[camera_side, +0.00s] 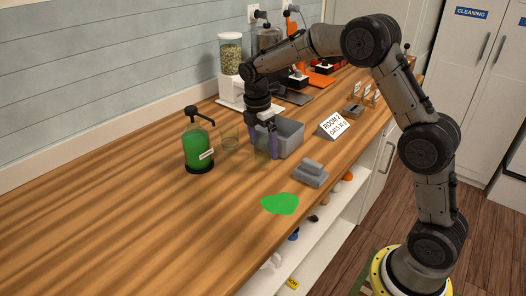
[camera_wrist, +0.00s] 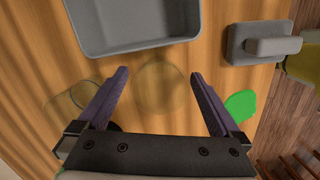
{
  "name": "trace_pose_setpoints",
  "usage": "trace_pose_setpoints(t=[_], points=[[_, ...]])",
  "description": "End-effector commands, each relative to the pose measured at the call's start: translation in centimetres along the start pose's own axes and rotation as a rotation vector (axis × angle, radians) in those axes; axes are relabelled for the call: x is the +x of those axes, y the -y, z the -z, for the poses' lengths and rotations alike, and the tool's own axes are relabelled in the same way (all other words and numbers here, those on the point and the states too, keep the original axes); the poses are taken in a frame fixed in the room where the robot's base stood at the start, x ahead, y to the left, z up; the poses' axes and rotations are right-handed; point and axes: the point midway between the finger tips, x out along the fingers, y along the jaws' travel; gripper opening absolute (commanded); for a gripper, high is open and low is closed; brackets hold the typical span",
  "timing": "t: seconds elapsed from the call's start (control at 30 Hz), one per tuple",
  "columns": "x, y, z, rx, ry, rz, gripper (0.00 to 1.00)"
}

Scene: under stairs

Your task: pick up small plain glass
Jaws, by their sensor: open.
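A clear, round glass (camera_wrist: 160,88) stands on the wooden counter between my gripper's fingers in the wrist view. A second clear glass (camera_wrist: 58,112) is to the left, partly hidden behind the left finger; in the side view a clear glass (camera_side: 230,138) stands beside the green dispenser. My gripper (camera_side: 264,148) points down at the near-left edge of the grey bin. Its purple fingers are spread open in the wrist view (camera_wrist: 160,74), apart from the middle glass, with nothing held.
The grey bin (camera_side: 292,136) is just beyond the fingers. A green soap dispenser (camera_side: 198,150) stands left. The counter's left side is clear.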

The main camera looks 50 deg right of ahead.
Motion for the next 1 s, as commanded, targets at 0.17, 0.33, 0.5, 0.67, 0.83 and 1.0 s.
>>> trace_pose_setpoints(t=[0.17,0.33,0.5,0.67,0.83,1.0], points=[[2.2,0.0,-0.1,0.0,0.0,0.001,1.0],[2.6,0.0,-0.1,0.0,0.0,0.0,1.0],[2.5,0.0,-0.1,0.0,0.0,0.0,0.93],[2.5,0.0,-0.1,0.0,0.0,0.0,0.64],[2.5,0.0,-0.1,0.0,0.0,0.0,0.33],[2.5,0.0,-0.1,0.0,0.0,-0.001,0.04]])
